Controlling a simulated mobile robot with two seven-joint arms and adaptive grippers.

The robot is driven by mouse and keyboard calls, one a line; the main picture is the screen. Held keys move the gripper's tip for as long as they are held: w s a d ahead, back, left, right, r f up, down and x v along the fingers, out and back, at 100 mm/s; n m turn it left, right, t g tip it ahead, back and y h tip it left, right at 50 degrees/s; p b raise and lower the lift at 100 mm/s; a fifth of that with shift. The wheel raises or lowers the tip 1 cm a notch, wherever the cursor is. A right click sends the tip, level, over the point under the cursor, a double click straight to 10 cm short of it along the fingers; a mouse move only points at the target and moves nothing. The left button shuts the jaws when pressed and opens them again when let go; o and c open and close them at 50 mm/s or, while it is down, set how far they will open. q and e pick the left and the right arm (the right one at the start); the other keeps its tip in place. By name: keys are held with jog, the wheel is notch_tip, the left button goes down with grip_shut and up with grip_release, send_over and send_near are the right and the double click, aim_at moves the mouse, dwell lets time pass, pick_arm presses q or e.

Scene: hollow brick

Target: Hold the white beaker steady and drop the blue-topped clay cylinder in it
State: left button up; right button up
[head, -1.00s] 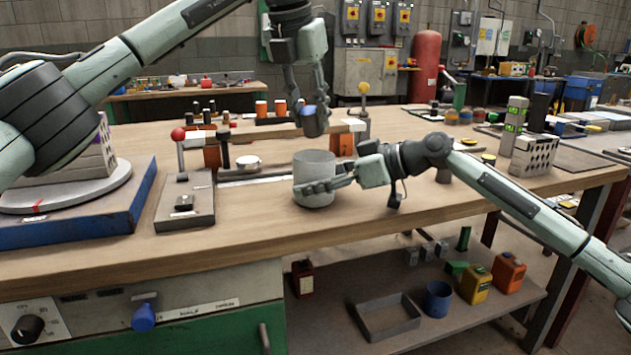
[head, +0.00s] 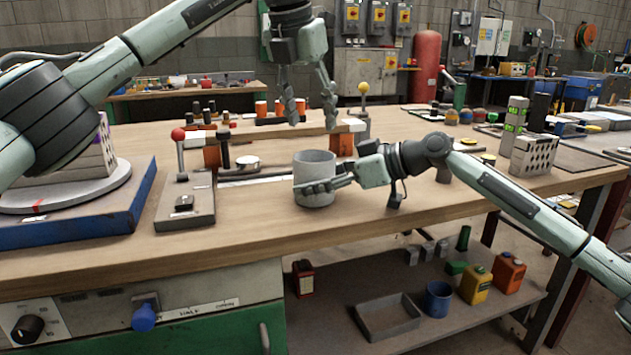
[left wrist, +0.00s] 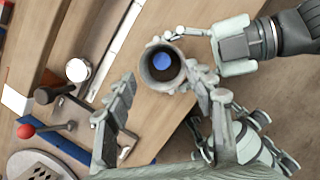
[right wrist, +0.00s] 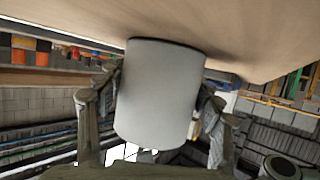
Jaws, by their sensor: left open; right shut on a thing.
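The beaker (head: 315,168), light grey in the head view, stands upright on the bench. My right gripper (head: 322,187) is shut around its sides; in the right wrist view the beaker (right wrist: 160,90) fills the space between the fingers. The clay cylinder's blue top (left wrist: 162,60) shows down inside the beaker (left wrist: 146,72) in the left wrist view; its clay sides are hidden there. In the head view the beaker wall hides the cylinder. My left gripper (head: 312,112) is open and empty above the beaker, fingers pointing down.
A fixture with a red-knobbed lever (head: 178,134) stands left of the beaker. A rail with orange blocks (head: 342,145) and a yellow-knobbed post (head: 363,88) lie behind it. A perforated block (head: 533,155) stands at the right. The bench in front of the beaker is clear.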

pick_arm(q)
jog(key=shift+r, duration=0.1)
notch_tip(320, 180, up, 6)
jog(key=shift+f, duration=0.1)
dwell(0.5)
pick_arm(e)
jog(key=o, duration=1.5)
